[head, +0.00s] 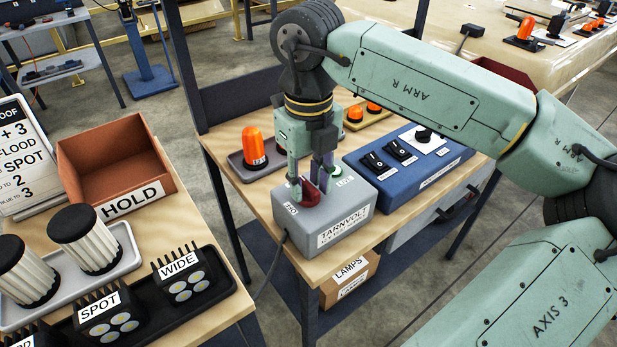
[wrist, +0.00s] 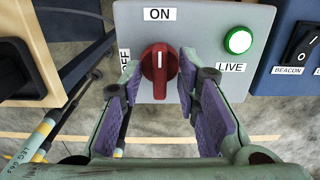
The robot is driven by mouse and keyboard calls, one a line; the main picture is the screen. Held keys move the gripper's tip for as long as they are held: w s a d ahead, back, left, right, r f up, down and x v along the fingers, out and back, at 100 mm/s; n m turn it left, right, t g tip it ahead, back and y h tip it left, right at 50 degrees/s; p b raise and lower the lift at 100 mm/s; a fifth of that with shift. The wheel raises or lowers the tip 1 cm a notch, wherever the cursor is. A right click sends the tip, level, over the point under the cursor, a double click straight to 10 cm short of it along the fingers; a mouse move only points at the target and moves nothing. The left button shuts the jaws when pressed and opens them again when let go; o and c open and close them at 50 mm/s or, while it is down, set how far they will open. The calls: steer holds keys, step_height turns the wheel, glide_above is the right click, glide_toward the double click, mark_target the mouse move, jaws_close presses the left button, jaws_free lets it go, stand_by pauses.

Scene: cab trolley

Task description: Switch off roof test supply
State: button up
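The grey TARNVOLT supply box (head: 343,237) stands on the trolley's wooden top. Its red rotary knob (wrist: 159,72) has a white line pointing up at the ON label (wrist: 159,14); the OFF label (wrist: 125,68) is on the knob's left. The green LIVE lamp (wrist: 239,41) looks lit. My gripper (wrist: 156,85) is open, its purple-padded fingers on either side of the knob with a gap at each side. In the head view my gripper (head: 308,183) points down over the box, partly hiding the knob (head: 309,192).
A blue switch panel (head: 421,178) with black rockers sits just right of the box. A grey tray (head: 262,172) with an orange beacon (head: 254,145) is behind it. A bench at left holds a HOLD bin (head: 117,166) and lamps. A cable hangs from the box's left side.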

jaws_close()
steer(key=shift+n+b, duration=0.3)
steer(key=shift+b, duration=0.05)
steer(key=n+b, duration=0.2)
steer(key=shift+f+n, duration=0.15)
steer(key=shift+n, duration=0.25)
steer(key=n+b, duration=0.2)
steer(key=n, duration=0.2)
steer(key=n+b, duration=0.1)
steer(key=n, duration=0.5)
steer(key=shift+r+b, duration=0.2)
steer(key=shift+b, duration=0.1)
steer(key=shift+n, duration=2.2)
